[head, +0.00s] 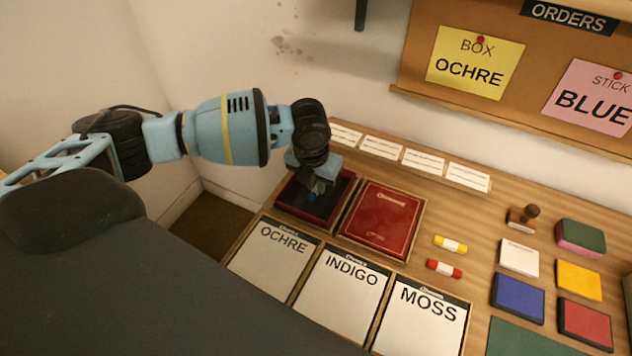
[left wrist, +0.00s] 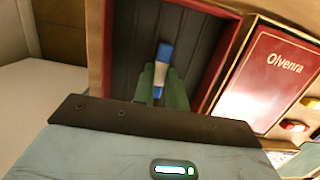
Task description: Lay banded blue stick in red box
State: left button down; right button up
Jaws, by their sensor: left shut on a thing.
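The banded blue stick (head: 311,197) is blue with a white band. It shows more clearly in the left wrist view (left wrist: 164,56). My left gripper (head: 315,189) is shut on it and points down into the open red box (head: 300,216). The red box has red walls and a dark slatted floor, seen in the left wrist view (left wrist: 98,50). The stick is over the box floor, within its walls; I cannot tell whether it touches the floor. My right gripper is not in view.
A red panel (head: 383,220) lies right of the open box. Cards marked OCHRE (head: 273,262), INDIGO (head: 340,285) and MOSS (head: 419,320) lie in front. A yellow stick (head: 451,245) and a red stick (head: 444,268) lie to the right, near several coloured pads.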

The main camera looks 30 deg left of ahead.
aim_at(312, 194)
pick_arm(q)
jog(key=shift+f, duration=0.15)
jog(key=c, duration=1.4)
grip_release()
jog(key=shift+c, duration=0.2)
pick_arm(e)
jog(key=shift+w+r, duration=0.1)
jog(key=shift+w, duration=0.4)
pick_arm(q)
notch_tip(312, 194, up, 12)
jog(key=s+p, duration=0.1)
jog(key=shift+s, duration=0.4)
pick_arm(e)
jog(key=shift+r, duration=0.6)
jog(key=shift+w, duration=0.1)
